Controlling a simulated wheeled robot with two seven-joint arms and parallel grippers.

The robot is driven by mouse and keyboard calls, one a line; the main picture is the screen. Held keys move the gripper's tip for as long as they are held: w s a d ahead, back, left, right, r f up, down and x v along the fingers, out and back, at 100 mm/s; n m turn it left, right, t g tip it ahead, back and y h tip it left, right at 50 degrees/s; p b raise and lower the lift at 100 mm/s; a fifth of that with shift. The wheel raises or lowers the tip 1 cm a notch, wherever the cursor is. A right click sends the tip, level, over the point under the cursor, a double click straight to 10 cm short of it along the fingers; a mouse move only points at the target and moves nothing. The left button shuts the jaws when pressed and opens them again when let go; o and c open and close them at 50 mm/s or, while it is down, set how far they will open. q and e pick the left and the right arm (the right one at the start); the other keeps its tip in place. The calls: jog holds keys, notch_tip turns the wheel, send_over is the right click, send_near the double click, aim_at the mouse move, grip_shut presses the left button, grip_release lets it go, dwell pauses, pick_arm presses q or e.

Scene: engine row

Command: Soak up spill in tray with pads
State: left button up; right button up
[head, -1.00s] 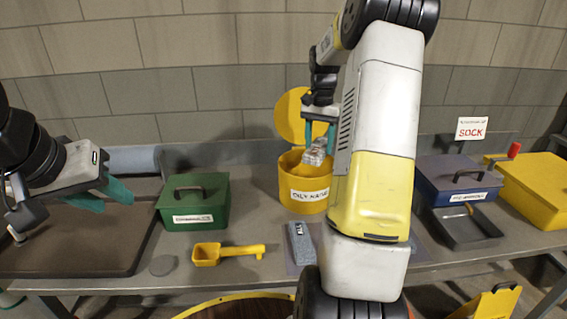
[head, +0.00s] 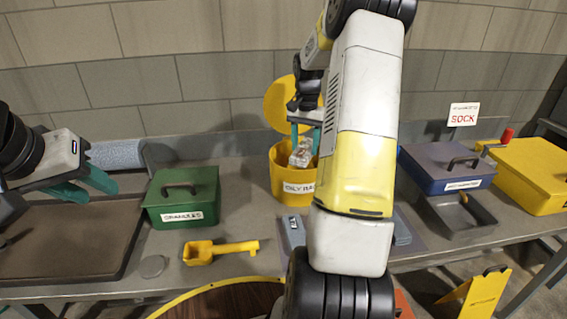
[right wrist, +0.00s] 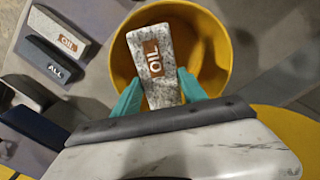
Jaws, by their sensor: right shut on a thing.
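My right gripper (head: 308,132) is shut on a grey speckled pad (head: 301,153). The pad's brown OIL label shows in the right wrist view (right wrist: 155,58). The pad is at the mouth of a round yellow bin (head: 282,180) with its lid (head: 281,101) up, labelled as for oily rags. My left gripper (head: 82,188) is open and empty above the dark-rimmed brown tray (head: 70,245). I cannot make out a spill in the tray. More pads, marked OIL (right wrist: 62,35) and ALL (right wrist: 45,62), lie beside the bin.
A green box (head: 182,200), a yellow scoop (head: 222,250) and a grey disc (head: 152,266) stand between tray and bin. A blue box (head: 445,168), a dark dustpan-like tray (head: 460,215) and a yellow case (head: 525,175) are at right. My right arm hides part of the bench.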

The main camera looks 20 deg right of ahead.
jog(key=o, duration=1.5)
notch_tip(320, 180, up, 8)
jog(key=shift+f, duration=0.1)
jog(key=s+a+r+n+t, duration=0.2)
jog(key=s+a+r+n, duration=0.1)
jog(key=s+a+r, duration=0.4)
jog(key=s+a+n+t, duration=0.1)
jog(key=s+a+n, duration=0.1)
jog(key=s+a, duration=0.3)
jog(key=s+a+r+n+t+y, duration=0.1)
jog(key=s+a+n, duration=0.1)
jog(key=s+a, duration=0.2)
jog(key=s+a+n+t+y, duration=0.1)
jog(key=s+a+n+t, duration=0.1)
jog(key=s+a, duration=0.3)
jog(key=shift+s+a+r, duration=0.15)
jog(key=shift+s, duration=1.05)
jog(key=shift+s+a+r, duration=0.15)
jog(key=shift+s, duration=1)
